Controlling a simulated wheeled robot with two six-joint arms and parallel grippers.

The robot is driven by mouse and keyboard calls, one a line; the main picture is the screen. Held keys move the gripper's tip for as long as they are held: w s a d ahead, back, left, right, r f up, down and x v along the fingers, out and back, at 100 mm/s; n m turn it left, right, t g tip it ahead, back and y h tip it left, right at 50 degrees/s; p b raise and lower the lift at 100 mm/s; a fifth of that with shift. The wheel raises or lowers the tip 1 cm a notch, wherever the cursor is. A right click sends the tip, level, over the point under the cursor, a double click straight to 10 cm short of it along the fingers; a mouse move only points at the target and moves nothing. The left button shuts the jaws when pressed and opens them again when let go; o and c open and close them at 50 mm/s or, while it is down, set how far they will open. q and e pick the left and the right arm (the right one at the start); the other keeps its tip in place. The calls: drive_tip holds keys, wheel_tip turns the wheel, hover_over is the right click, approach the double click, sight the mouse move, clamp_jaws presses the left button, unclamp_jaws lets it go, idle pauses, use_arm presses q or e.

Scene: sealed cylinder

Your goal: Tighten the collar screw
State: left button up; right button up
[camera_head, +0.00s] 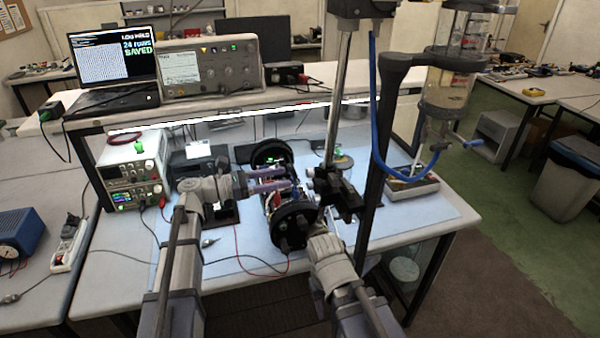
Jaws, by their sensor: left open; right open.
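I cannot single out the collar screw for certain. A black fitting with small silver knobs (340,195) sits low by the silver upright post (340,105). A device with two black round end plates (293,228) and wiring between them stands on the blue mat. My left gripper (286,178) comes in from the left, its two purple fingers apart and empty, over that device and just short of the silver knobs. My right gripper (330,232) is at the front, right of the near end plate and below the fitting; its fingertips are hard to make out.
A clear cylinder (446,92) hangs on a black arm (400,66) at the upper right, with a blue hose and a blue handle (472,144). A shelf with a laptop (112,58) and instruments spans the back. A power supply (133,172) stands left. Wires lie on the mat (420,222).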

sight(307, 173)
use_arm(q)
drive_tip(key=x, duration=0.6)
drive_tip(key=shift+d, duration=0.25)
clamp_jaws()
idle(0.3)
